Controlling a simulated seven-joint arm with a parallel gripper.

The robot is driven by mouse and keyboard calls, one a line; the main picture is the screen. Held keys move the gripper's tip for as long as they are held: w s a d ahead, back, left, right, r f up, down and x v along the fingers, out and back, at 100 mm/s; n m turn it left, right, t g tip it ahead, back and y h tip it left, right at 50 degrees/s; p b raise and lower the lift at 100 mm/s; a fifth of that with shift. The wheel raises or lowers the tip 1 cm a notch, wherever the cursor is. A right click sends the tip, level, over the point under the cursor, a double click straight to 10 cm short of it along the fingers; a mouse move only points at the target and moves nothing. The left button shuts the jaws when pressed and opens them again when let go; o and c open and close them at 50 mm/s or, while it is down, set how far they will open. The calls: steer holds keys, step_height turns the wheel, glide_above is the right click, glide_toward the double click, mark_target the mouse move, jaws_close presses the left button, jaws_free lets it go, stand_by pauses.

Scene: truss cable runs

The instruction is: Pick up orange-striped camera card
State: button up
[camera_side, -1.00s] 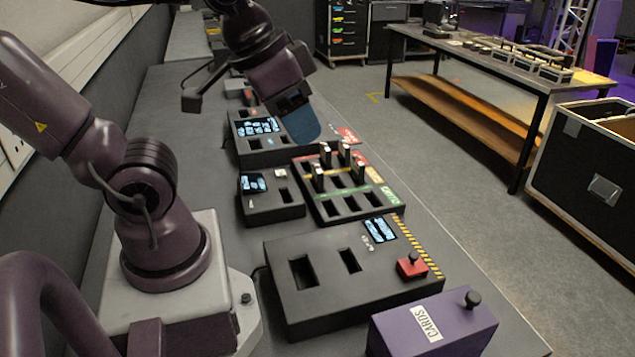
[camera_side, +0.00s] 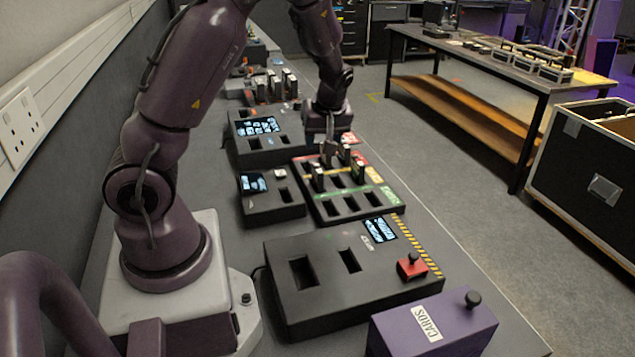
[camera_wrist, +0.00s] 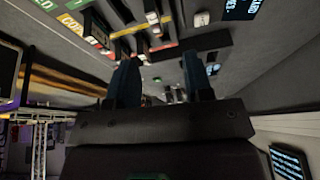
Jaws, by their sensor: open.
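The black tray (camera_side: 350,205) holds several upright dark cards with pale tops, among them a front-left card (camera_side: 319,178) and a right card (camera_side: 358,168). I cannot tell which card has the orange stripe. My gripper (camera_side: 328,143) points down over the tray's far end, close to the rear cards, partly hiding them. In the wrist view, my gripper (camera_wrist: 161,65) shows two spread blue fingers. I see nothing clearly held; whether a finger touches a card cannot be told.
A black box with a screen (camera_side: 262,150) stands left of my gripper, and a smaller screen box (camera_side: 270,210) is left of the tray. A large slotted box (camera_side: 340,290) and a purple CARDS box (camera_side: 450,325) stand nearer. The bench's right strip is clear.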

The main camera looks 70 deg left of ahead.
mark_target(318, 168)
steer(key=shift+n, duration=0.5)
steer(key=x, duration=0.7)
steer(key=shift+w+a+f, duration=0.2)
steer(key=shift+w+f, duration=0.05)
steer(key=shift+w+a+x, duration=0.15)
steer(key=shift+a+x, duration=0.05)
steer(key=shift+x, duration=1.15)
steer(key=shift+w+a+x, duration=0.1)
steer(key=shift+a+x, duration=0.1)
steer(key=shift+x, duration=1.1)
steer(key=shift+r, duration=0.2)
jaws_close()
